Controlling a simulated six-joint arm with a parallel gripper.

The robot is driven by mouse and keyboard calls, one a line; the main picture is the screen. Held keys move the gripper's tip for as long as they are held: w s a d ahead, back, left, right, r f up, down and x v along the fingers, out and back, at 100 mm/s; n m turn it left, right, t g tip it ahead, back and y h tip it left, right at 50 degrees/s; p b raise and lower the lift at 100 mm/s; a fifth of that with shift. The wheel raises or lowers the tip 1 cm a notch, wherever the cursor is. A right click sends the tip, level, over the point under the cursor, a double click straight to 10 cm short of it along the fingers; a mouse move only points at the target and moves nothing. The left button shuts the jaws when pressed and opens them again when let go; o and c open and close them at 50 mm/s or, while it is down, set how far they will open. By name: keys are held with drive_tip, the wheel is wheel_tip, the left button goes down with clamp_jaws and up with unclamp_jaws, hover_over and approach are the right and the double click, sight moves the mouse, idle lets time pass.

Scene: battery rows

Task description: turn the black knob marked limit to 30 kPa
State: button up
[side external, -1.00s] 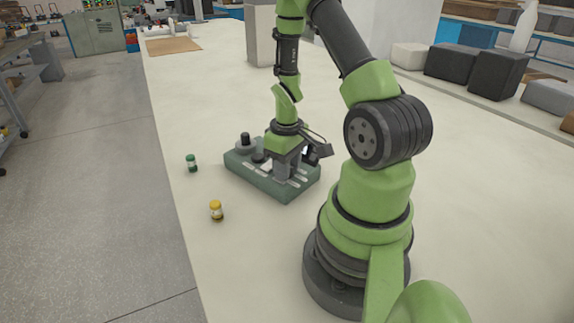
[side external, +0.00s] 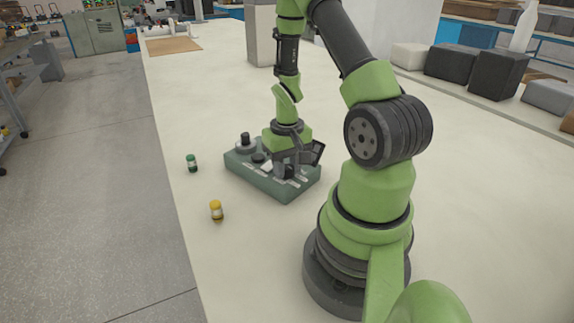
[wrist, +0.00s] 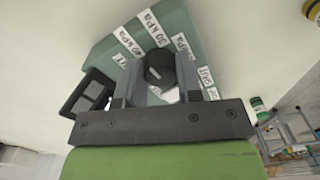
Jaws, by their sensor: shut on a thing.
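The green-grey control box (side external: 262,182) sits on the bench in the side view, with knobs and white labels on top. My gripper (side external: 287,165) is down over the box's near right end. In the wrist view, my gripper (wrist: 160,76) is shut on a round black knob (wrist: 159,68), one finger on each side. White labels fan around this knob; one reads 30 kPa (wrist: 154,27). Other labels are partly hidden or blurred. I cannot tell which mark the knob points to, and I see no readable "limit" marking.
A taller dark knob (side external: 245,139) and a low black knob (side external: 258,157) are on the box's far left part.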

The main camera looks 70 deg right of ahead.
drive_tip(key=m, duration=0.6)
drive_tip(key=shift+a, duration=0.1)
drive_tip(key=shift+m, duration=0.3)
idle(0.3)
drive_tip(key=o, duration=0.9)
